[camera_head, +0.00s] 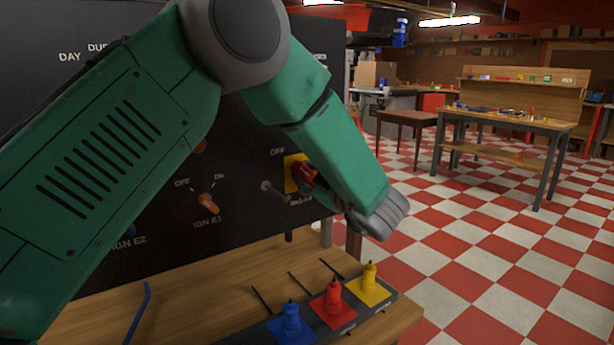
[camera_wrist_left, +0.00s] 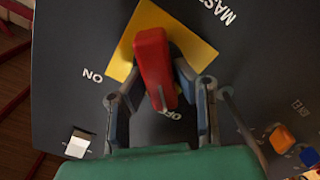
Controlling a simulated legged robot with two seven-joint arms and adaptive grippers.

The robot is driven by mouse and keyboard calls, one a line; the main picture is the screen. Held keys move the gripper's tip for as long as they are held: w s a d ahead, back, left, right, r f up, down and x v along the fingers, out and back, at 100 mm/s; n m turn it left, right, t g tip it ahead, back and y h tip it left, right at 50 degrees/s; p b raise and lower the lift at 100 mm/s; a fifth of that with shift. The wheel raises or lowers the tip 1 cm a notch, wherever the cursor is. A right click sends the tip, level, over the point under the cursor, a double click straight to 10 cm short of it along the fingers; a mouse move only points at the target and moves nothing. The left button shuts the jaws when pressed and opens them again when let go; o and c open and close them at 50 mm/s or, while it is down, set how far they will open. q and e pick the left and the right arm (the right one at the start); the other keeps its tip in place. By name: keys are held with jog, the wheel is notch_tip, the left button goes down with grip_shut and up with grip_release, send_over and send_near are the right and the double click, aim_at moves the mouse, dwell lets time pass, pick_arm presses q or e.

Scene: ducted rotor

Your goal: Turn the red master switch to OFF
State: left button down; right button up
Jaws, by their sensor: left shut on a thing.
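The red master switch (camera_wrist_left: 152,60) is a red handle on a yellow plate (camera_wrist_left: 196,48) on the dark panel. In the left wrist view its narrow lower end lies toward the OFF label, and the ON label is to its left. My left gripper (camera_wrist_left: 158,84) is shut on the handle, with a finger on either side. In the head view, the red switch (camera_head: 305,172) and yellow plate (camera_head: 290,174) are partly hidden by my left gripper (camera_head: 311,182). My right gripper is not in view.
An orange IGN E1 knob (camera_head: 207,200) and a metal toggle (camera_head: 272,187) are on the panel beside the switch. Blue (camera_head: 291,322), red (camera_head: 333,297) and yellow (camera_head: 369,279) pieces stand on the wooden bench (camera_head: 210,285) below.

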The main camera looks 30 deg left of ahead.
pick_arm(q)
jog(key=shift+f, duration=0.35)
jog(key=c, duration=1.4)
grip_release()
jog(key=shift+o, duration=0.4)
jog(key=shift+w, duration=0.15)
jog(key=shift+r, duration=0.15)
jog(key=shift+s+d, duration=0.2)
jog(key=v, duration=1.1)
jog(key=shift+d, duration=0.25)
